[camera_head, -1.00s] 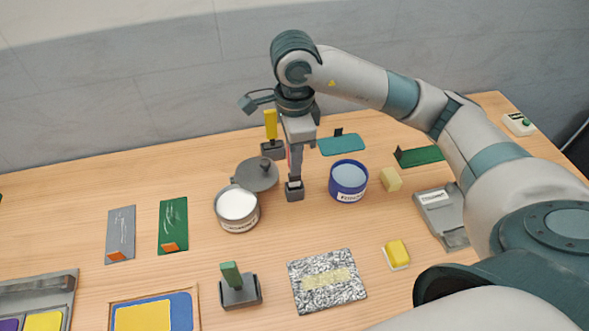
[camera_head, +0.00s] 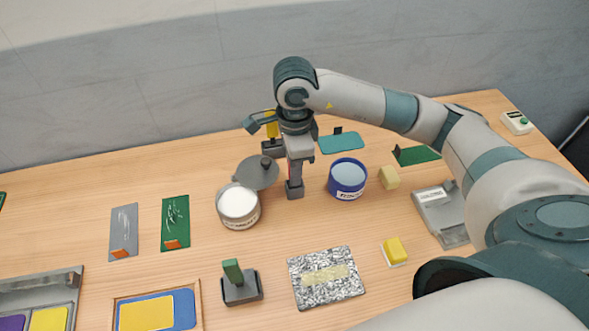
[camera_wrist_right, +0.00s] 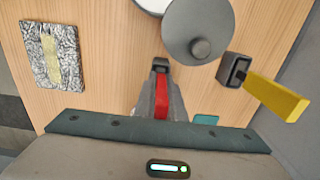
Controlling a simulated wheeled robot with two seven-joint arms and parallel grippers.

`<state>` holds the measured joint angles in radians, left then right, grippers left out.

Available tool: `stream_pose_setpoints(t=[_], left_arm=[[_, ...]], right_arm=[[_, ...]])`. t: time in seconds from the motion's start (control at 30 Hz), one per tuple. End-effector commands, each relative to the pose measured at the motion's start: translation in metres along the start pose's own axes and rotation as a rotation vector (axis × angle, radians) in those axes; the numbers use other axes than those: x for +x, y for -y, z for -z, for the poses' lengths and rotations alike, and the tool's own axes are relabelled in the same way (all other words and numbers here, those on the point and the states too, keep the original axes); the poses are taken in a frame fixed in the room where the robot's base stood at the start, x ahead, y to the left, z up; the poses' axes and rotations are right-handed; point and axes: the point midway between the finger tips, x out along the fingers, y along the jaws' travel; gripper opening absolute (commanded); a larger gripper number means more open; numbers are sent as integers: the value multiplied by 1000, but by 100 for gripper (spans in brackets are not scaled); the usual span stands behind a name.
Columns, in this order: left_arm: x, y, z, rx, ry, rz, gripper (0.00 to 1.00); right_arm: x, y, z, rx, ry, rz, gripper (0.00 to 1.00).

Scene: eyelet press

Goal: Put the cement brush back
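The cement brush (camera_wrist_right: 162,96) has a red handle and stands upright between the fingers of my right gripper (camera_wrist_right: 161,88). The fingers press against both sides of the handle. In the head view the right gripper (camera_head: 295,172) points straight down over a small dark holder (camera_head: 294,191). The holder also shows in the wrist view (camera_wrist_right: 161,64), at the fingertips. The brush's lower end is hidden by the fingers and holder, so I cannot tell how deep it sits. My left gripper is not in view.
An open white pot (camera_head: 238,206) and its grey lid (camera_head: 258,173) are just left, a blue tin (camera_head: 347,178) just right. A yellow-handled tool (camera_head: 271,126) stands behind. A green-handled tool in a holder (camera_head: 241,290) and a speckled plate (camera_head: 326,277) are in front.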

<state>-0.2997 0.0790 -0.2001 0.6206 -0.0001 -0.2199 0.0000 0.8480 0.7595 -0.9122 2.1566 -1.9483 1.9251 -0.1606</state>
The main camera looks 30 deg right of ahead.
Motion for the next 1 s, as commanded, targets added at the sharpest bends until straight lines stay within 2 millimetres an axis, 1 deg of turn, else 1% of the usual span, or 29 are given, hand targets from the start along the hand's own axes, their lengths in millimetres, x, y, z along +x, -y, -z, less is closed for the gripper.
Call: stream_pose_setpoints(t=[0.03,0.07,0.1,0.37,0.57,0.6,0.77,1.0], left_arm=[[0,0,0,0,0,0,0],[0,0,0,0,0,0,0],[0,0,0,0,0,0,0],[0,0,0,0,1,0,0],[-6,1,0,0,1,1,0],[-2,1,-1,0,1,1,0],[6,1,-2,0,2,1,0],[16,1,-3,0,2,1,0]], right_arm=[[0,0,0,0,0,0,19],[0,0,0,0,0,0,26],[0,0,0,0,0,0,28],[0,0,0,0,0,0,28],[-4,0,0,0,0,-1,28],[-5,0,0,0,1,1,28],[-20,1,0,-1,2,3,28],[-57,1,0,-1,1,5,28]])
